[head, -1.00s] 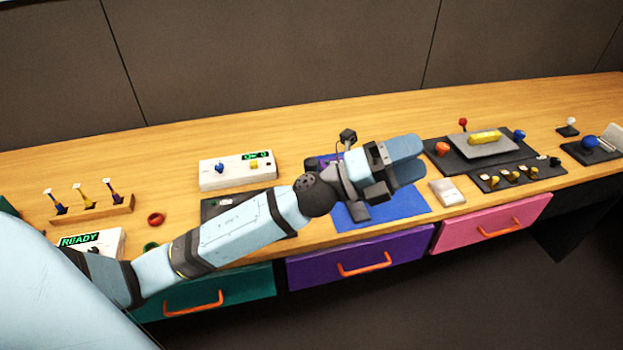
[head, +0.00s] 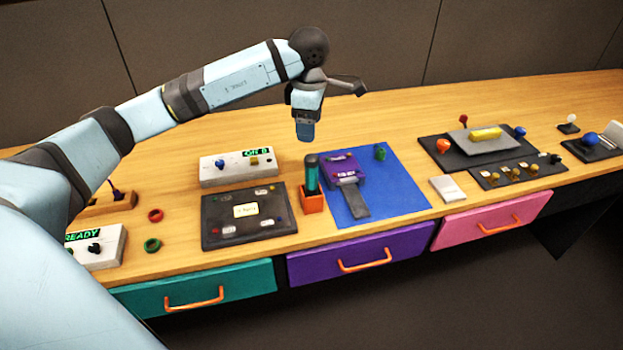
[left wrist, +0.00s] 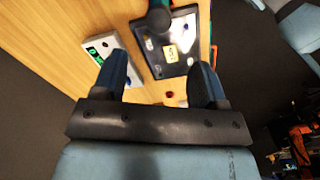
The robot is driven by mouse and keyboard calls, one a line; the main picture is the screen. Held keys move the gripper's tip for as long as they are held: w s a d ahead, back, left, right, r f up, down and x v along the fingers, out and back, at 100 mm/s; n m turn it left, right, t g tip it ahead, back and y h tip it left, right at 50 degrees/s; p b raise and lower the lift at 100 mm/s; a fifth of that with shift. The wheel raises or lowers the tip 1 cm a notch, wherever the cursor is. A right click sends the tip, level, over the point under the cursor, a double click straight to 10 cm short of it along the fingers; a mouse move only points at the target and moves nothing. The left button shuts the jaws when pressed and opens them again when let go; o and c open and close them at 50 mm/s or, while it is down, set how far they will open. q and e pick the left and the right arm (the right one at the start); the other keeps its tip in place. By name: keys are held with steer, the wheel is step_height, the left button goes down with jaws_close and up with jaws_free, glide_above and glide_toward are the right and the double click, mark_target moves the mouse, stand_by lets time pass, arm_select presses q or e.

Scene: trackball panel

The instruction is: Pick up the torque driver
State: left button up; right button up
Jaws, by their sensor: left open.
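The torque driver (head: 312,174), with a dark and teal handle, stands upright in a small orange holder (head: 312,203) between the dark panel and the blue mat. In the left wrist view what looks like its dark rounded top (left wrist: 158,20) shows at the upper edge, beyond the fingertips. My left gripper (head: 304,132) points down, above the driver and apart from it. In the left wrist view its two fingers (left wrist: 160,78) are spread with nothing between them. The driver's lower end is hidden in the holder. My right gripper is in neither view.
A dark panel (head: 220,228) lies left of the holder. A white box with a green display (head: 225,175) stands behind it. The blue mat (head: 400,195) carries a purple device (head: 342,168). Red (head: 155,215) and green (head: 152,245) rings lie at left. The table's back is clear.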

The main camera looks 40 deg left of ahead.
mark_target(311, 157)
arm_select(q)
step_height(311, 157, down, 7)
steer(key=shift+r, duration=0.15)
steer(key=shift+w+d+f, duration=0.1)
steer(key=shift+f, duration=1.25)
steer(key=shift+w+d+f, duration=0.1)
steer(key=shift+f, duration=1.2)
steer(key=c, duration=1)
steer(key=shift+r, duration=0.1)
